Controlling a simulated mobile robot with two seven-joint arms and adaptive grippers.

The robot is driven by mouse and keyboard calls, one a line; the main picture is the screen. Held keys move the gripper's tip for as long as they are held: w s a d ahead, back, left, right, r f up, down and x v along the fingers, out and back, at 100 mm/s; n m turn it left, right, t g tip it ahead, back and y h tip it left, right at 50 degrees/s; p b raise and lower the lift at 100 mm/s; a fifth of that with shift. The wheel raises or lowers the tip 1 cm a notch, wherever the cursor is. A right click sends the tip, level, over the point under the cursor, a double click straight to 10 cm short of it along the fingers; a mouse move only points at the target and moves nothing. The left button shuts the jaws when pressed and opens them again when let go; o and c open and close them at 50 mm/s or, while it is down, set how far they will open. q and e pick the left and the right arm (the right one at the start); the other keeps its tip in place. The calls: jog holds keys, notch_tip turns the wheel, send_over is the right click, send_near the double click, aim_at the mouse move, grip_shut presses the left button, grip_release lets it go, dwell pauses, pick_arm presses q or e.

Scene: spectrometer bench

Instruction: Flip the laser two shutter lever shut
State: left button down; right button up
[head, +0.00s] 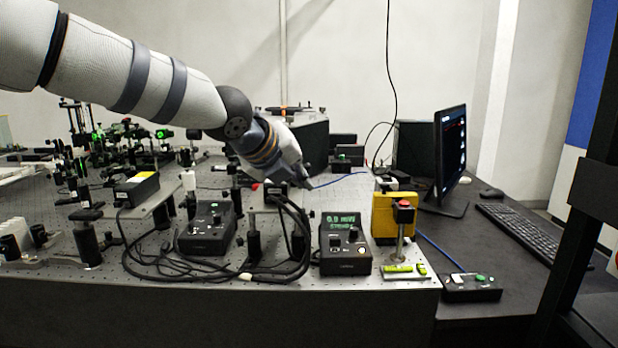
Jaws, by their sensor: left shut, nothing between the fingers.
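My left arm reaches in from the upper left, and its gripper (309,184) points down and to the right over the middle of the bench. The fingers look closed together with nothing between them. Below and left of the fingertips is a small box-shaped unit (283,192) on a post, with black cables running from it. I cannot tell whether this is laser two. No shutter lever can be made out; my gripper and wrist cover part of this area. My right gripper is not in view.
A black controller (208,230) and a controller with a green display (345,245) stand near the front edge. A yellow box (396,215), a red-topped button post (403,212) and a monitor (450,155) stand at right. Loose cables (190,268) loop along the front.

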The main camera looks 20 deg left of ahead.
pick_arm(q)
jog(key=s+f+b+x, duration=0.1)
jog(key=b+x, duration=0.1)
jog(key=x, duration=0.8)
jog(key=r, duration=0.1)
jog(key=w+a+r, duration=0.1)
jog(key=r, duration=0.1)
jog(key=a+r, duration=0.1)
jog(key=shift+w+a+r, duration=0.2)
jog(key=shift+w+a, duration=0.05)
jog(key=shift+w, duration=0.05)
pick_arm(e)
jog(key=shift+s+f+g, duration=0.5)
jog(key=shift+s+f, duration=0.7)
